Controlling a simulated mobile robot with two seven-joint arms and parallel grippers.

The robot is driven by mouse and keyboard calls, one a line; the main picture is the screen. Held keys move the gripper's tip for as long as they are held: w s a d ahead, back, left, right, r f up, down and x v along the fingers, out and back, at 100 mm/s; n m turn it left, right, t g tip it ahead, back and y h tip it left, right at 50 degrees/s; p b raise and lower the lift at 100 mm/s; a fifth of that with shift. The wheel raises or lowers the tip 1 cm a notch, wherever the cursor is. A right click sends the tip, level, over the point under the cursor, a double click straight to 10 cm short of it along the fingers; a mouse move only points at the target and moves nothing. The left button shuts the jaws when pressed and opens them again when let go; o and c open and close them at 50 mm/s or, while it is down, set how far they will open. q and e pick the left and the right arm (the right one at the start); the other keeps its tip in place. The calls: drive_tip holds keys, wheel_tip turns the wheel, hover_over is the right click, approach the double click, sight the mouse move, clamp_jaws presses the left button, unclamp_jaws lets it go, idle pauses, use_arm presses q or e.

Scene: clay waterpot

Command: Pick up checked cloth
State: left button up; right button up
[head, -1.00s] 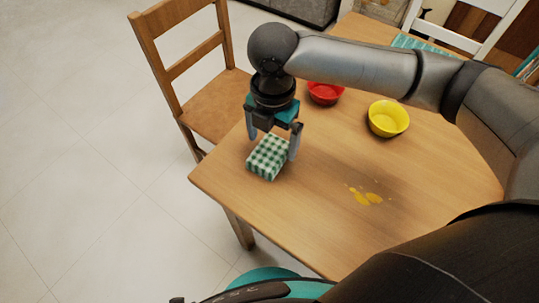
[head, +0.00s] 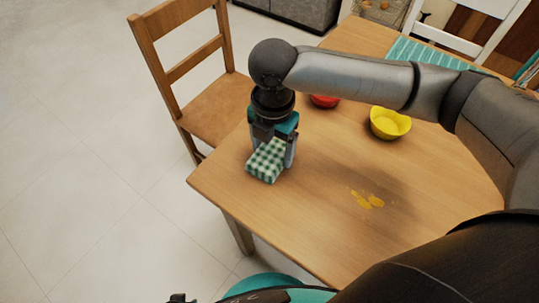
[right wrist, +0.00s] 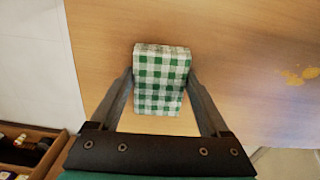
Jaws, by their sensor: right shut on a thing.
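The checked cloth (head: 266,161) is a folded green-and-white block near the left corner of the wooden table (head: 330,215). My right gripper (head: 272,150) is over it in the head view and shut on it. In the right wrist view the cloth (right wrist: 161,80) lies between the two fingers of my right gripper (right wrist: 160,85), one finger along each side. I cannot tell whether the cloth is clear of the table top. My left gripper is not in view.
A yellow bowl (head: 389,122) and a red bowl (head: 324,101), partly hidden by my arm, stand farther back. A yellow spill (head: 367,199) lies on the table to the right. A wooden chair (head: 205,105) stands at the table's left side.

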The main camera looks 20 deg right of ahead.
sight(272, 151)
drive_tip(key=c, duration=0.6)
drive_tip(key=shift+r, duration=0.1)
